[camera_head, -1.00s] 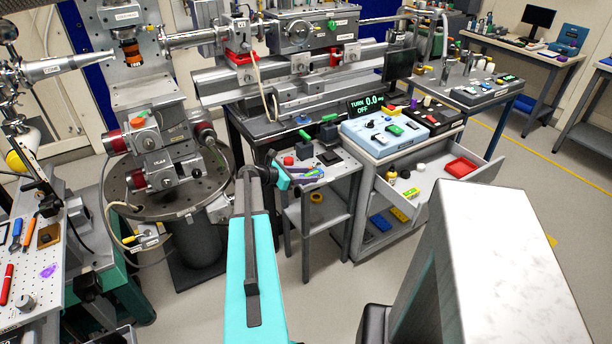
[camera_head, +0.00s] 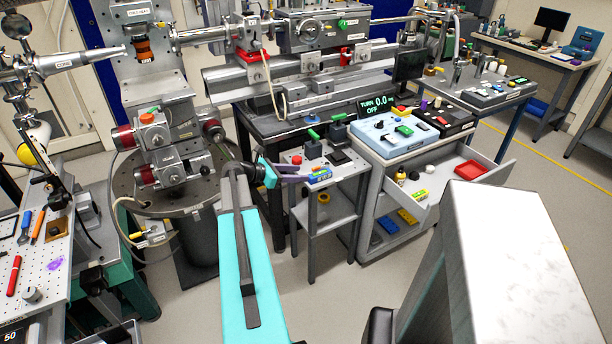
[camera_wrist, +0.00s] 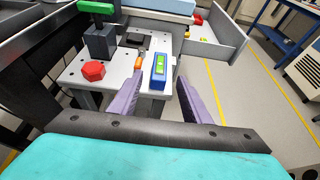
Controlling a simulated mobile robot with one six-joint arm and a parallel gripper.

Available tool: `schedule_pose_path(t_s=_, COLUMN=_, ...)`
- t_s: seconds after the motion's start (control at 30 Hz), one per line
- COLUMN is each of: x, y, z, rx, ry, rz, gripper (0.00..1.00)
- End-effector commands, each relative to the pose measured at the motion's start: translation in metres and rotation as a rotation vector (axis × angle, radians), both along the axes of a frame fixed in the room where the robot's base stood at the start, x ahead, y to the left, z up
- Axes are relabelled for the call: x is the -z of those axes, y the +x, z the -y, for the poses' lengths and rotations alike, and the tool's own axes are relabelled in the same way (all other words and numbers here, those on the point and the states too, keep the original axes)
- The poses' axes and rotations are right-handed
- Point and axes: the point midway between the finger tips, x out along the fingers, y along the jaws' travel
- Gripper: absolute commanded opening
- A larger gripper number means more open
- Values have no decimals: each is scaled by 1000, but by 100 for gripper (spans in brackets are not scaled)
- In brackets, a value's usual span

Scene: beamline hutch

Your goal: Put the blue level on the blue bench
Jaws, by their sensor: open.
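The blue level (camera_head: 319,175), a small blue block with a yellow-green window, lies at the near edge of a small grey side table. It also shows in the wrist view (camera_wrist: 158,74). My gripper (camera_wrist: 161,84) is open, its two purple fingers on either side of the level in that view, with a gap to the right finger. I cannot tell whether the fingers are down at its height. In the head view my gripper (camera_head: 293,179) is just left of the level. A bench with blue legs (camera_head: 513,112) stands at the back right, with several tools on its grey top.
A red knob (camera_wrist: 93,71), an orange piece (camera_wrist: 138,63) and a green-handled block (camera_wrist: 101,42) share the side table (camera_wrist: 120,76). A grey cabinet (camera_head: 376,216) with an open drawer (camera_head: 441,188) stands to its right.

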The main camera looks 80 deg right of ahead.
Motion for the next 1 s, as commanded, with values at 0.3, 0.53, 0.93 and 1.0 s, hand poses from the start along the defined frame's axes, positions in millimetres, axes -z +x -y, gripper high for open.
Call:
schedule_pose_path(t_s=0.3, x=-13, y=22, z=-22, rx=1, ry=0, rz=1, gripper=43)
schedule_pose_path(t_s=0.53, x=-14, y=25, z=-24, rx=1, ry=0, rz=1, gripper=43)
schedule_pose_path(t_s=0.93, x=-14, y=25, z=-23, rx=1, ry=1, rz=0, gripper=42)
schedule_pose_path(t_s=1.0, x=-13, y=25, z=-24, rx=0, ry=0, rz=1, gripper=34)
